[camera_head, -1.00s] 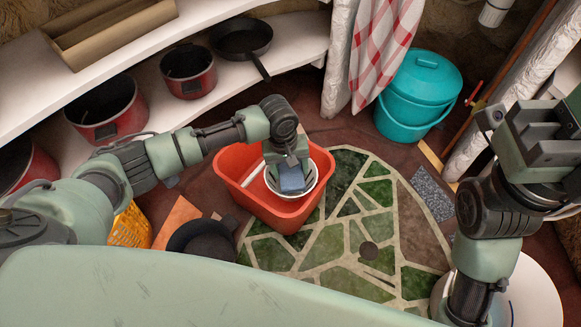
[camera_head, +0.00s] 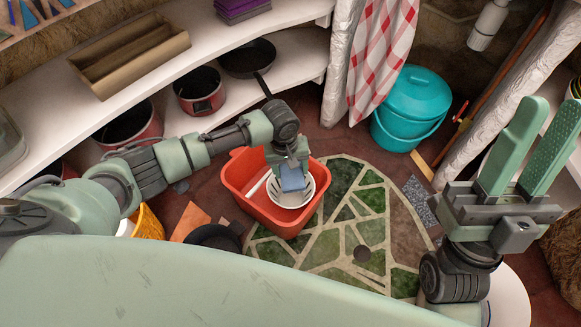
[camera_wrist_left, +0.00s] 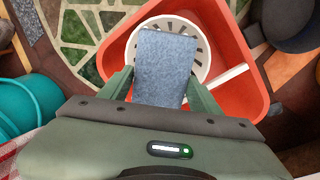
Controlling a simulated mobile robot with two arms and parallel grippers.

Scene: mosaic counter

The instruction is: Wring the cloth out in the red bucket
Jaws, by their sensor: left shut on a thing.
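The red bucket (camera_head: 240,181) stands on the floor at the edge of a green mosaic inlay; it also shows in the left wrist view (camera_wrist_left: 238,60). A white slotted wringer basket (camera_head: 290,204) sits inside it at one end, also seen in the left wrist view (camera_wrist_left: 203,62). My left gripper (camera_head: 290,168) is shut on the blue-grey cloth (camera_head: 293,181) and holds it over the basket. In the left wrist view the cloth (camera_wrist_left: 163,65) stretches out flat between the fingers and covers part of the basket. My right gripper (camera_head: 545,125) is open and empty, fingers up, at the right.
A teal lidded bucket (camera_head: 412,105) stands at the back right near a checked cloth (camera_head: 383,45). White shelves with pots (camera_head: 200,92) and a pan (camera_head: 247,58) lie at the left. A yellow basket (camera_head: 147,223) and dark round object (camera_head: 214,238) are near the bucket.

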